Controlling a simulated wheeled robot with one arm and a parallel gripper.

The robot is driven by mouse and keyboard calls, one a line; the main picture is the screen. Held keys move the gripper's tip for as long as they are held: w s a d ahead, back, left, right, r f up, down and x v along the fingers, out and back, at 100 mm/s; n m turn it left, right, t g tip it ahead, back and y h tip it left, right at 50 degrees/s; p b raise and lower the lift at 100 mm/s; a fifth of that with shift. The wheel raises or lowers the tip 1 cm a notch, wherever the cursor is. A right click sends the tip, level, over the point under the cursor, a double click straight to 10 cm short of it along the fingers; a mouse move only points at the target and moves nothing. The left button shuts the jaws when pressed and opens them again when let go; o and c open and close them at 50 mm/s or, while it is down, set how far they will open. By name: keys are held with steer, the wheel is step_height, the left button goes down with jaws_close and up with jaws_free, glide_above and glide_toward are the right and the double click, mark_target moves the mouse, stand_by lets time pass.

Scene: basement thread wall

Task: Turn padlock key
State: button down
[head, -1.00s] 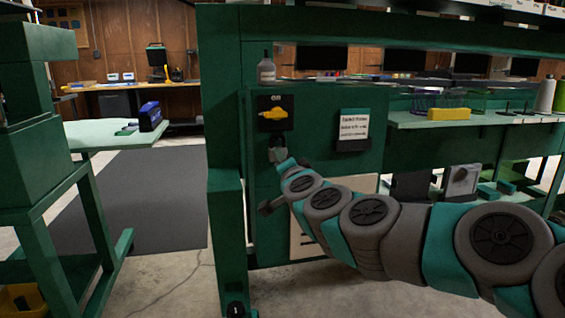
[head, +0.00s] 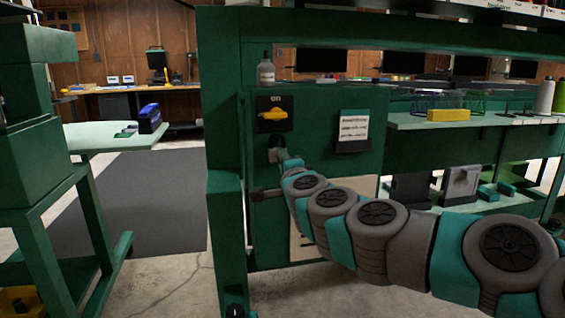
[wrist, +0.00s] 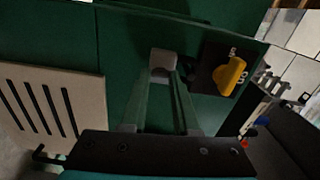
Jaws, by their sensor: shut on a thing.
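A grey padlock (head: 276,153) hangs on the green cabinet panel below a yellow rotary switch. It also shows in the wrist view (wrist: 162,62), at the far end of my fingers. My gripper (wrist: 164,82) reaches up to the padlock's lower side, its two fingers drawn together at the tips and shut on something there. The key is too small and too covered by the fingertips to make out. In the head view my gripper (head: 284,160) is right at the padlock, partly hidden by my wrist.
The yellow switch (head: 273,114) sits just above the padlock; it is to the right in the wrist view. A white notice (head: 354,126) is on the panel to the right. A slotted pale plate (wrist: 45,110) is at left in the wrist view. A bottle (head: 266,72) stands above the switch.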

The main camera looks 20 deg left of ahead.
steer(key=shift+f, duration=0.1)
steer(key=c, duration=0.6)
jaws_free()
steer(key=shift+c, duration=0.2)
